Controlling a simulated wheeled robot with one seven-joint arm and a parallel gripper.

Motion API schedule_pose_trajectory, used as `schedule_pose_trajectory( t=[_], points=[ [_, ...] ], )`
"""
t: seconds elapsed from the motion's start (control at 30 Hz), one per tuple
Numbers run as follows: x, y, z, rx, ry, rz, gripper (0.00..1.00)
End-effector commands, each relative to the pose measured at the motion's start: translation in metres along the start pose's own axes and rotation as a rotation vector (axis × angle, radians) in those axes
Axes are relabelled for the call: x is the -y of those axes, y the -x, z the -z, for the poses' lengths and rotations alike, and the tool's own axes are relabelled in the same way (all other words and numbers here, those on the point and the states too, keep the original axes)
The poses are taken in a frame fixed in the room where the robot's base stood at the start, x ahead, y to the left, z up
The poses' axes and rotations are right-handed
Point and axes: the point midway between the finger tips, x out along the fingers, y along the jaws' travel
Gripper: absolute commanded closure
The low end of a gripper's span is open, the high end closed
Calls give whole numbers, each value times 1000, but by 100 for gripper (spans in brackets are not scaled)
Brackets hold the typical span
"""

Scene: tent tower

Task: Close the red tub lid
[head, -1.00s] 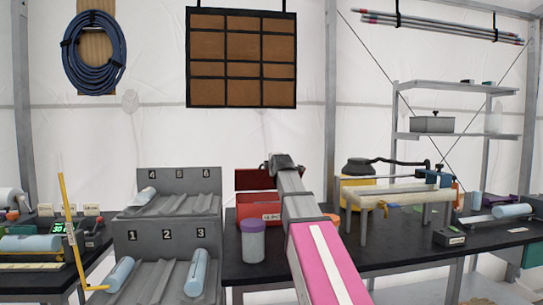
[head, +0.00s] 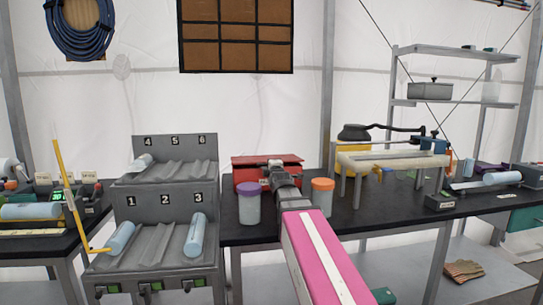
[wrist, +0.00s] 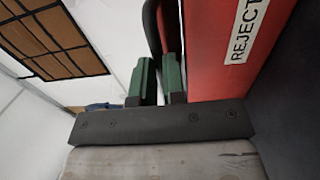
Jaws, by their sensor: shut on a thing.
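The red tub (head: 242,178) stands on the black bench, with its front partly hidden by my arm. Its red lid (head: 262,159) is lowered over the top and looks nearly flat; I cannot tell whether it is fully seated. My gripper (head: 274,164) is at the front edge of the lid. In the wrist view my green fingers (wrist: 158,80) are close together at a red and dark edge, apparently the lid, though the contact is mostly hidden. The tub's red wall (wrist: 215,60) with a REJECT label fills the right of that view.
A purple-lidded jar (head: 249,205) stands in front of the tub at left, and an orange-lidded jar (head: 322,198) at right. A grey numbered rack (head: 165,215) is to the left. A cream stand (head: 392,163) is to the right.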

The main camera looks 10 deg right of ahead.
Motion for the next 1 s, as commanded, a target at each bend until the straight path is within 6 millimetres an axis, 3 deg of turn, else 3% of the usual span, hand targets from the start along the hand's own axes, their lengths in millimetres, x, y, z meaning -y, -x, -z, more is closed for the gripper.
schedule_pose_trajectory(
  t=[0.1, 0.3, 0.83, 0.87, 0.9, 1.0],
  points=[
    [17, -6, 0, 0, -4, 8, 100],
    [32, -8, 0, 0, -5, 8, 100],
    [41, -11, 0, 0, -2, 13, 100],
    [41, -11, 0, 0, -2, 14, 78],
    [41, -11, 0, 0, -2, 13, 65],
    [40, -10, 0, 0, -2, 12, 62]
  ],
)
